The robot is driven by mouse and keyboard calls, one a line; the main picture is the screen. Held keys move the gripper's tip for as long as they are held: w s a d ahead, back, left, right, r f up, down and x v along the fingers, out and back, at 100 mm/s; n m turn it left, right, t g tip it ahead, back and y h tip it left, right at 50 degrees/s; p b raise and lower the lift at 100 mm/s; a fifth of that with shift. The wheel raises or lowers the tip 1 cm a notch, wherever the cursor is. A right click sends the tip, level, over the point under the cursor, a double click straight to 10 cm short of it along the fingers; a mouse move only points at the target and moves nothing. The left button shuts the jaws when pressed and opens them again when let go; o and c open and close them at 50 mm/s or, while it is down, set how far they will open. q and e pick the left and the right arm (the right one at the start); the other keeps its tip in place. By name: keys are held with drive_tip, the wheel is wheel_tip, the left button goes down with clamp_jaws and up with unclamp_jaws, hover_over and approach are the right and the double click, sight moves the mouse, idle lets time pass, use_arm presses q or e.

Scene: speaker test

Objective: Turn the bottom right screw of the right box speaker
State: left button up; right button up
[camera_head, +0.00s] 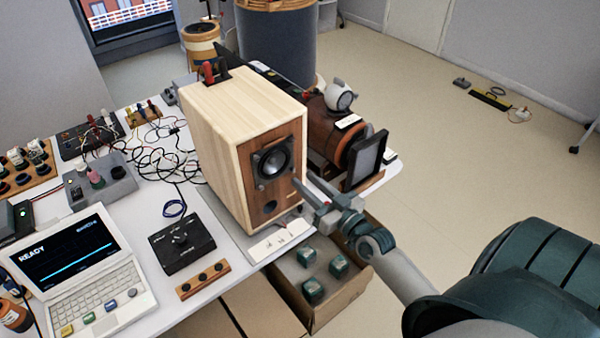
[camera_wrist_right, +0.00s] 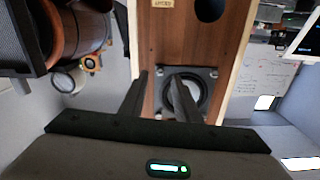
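The box speaker (camera_head: 225,130) has pale wood sides and a brown front. It stands upright at the table's edge. Its round black driver (camera_head: 272,162) sits in a dark square frame, with a dark round hole below. My right gripper (camera_head: 304,187) is in front of the speaker, by the frame's lower right corner. In the right wrist view the speaker (camera_wrist_right: 225,60) appears upside down, and the two fingers (camera_wrist_right: 157,78) are apart with brown wood showing between them. I cannot tell whether the fingers touch anything. My left gripper is not in view.
A brown cylinder (camera_head: 323,125) and a dark framed panel (camera_head: 367,160) stand close right of the speaker. A cardboard box (camera_head: 335,300) with green blocks is below the gripper. A laptop (camera_head: 75,260), a black control box (camera_head: 182,243) and cables crowd the table's left.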

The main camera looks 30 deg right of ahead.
sight(294, 171)
drive_tip(key=shift+w+a+p, duration=0.15)
drive_tip(key=shift+w+p, duration=0.15)
drive_tip(key=shift+w, duration=1.35)
clamp_jaws()
drive_tip(key=shift+m+p, duration=0.4)
drive_tip(key=shift+m, duration=1.3)
